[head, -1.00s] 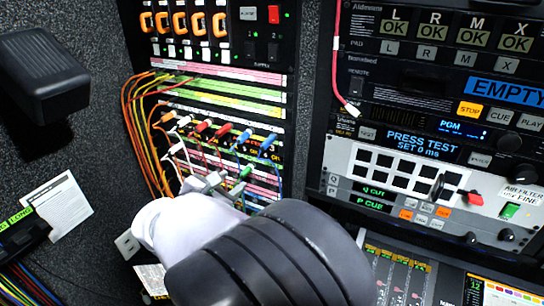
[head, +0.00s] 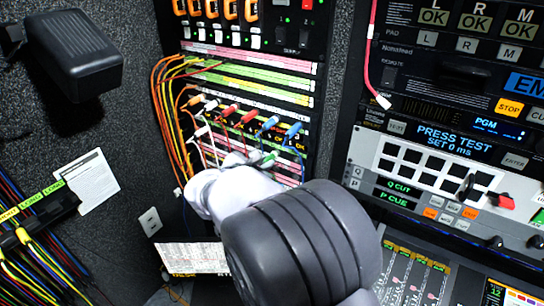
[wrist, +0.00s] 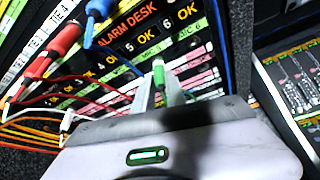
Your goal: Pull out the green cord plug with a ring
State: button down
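The green plug (head: 268,159) sits in the lower row of the patch panel (head: 296,170), right of the white and red plugs and below the blue ones. In the wrist view the green plug (wrist: 159,74) stands upright between the tips of my gripper (wrist: 160,88). The two fingers are apart, one on each side of it; I cannot tell whether either touches it. In the head view my gripper (head: 243,160) is just left of the plug, and my wrist hides part of the lower panel.
Red plugs (head: 232,110) and blue plugs (head: 270,123) with cords crowd the rows above. White cords hang beside my gripper. Orange and yellow cords (head: 165,120) loop at the left. A control desk (head: 420,265) lies at the lower right.

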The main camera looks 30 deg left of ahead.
jog(key=shift+s+a+b, duration=0.15)
jog(key=shift+s+b, duration=0.3)
jog(key=shift+s, duration=1.2)
dwell(0.7)
jog(key=shift+s+a+b, duration=0.15)
jog(key=shift+s+b, duration=0.3)
jog(key=shift+s, duration=1.2)
jog(key=shift+s+a, duration=0.1)
jog(key=shift+s, duration=1.4)
jog(key=shift+s, duration=0.1)
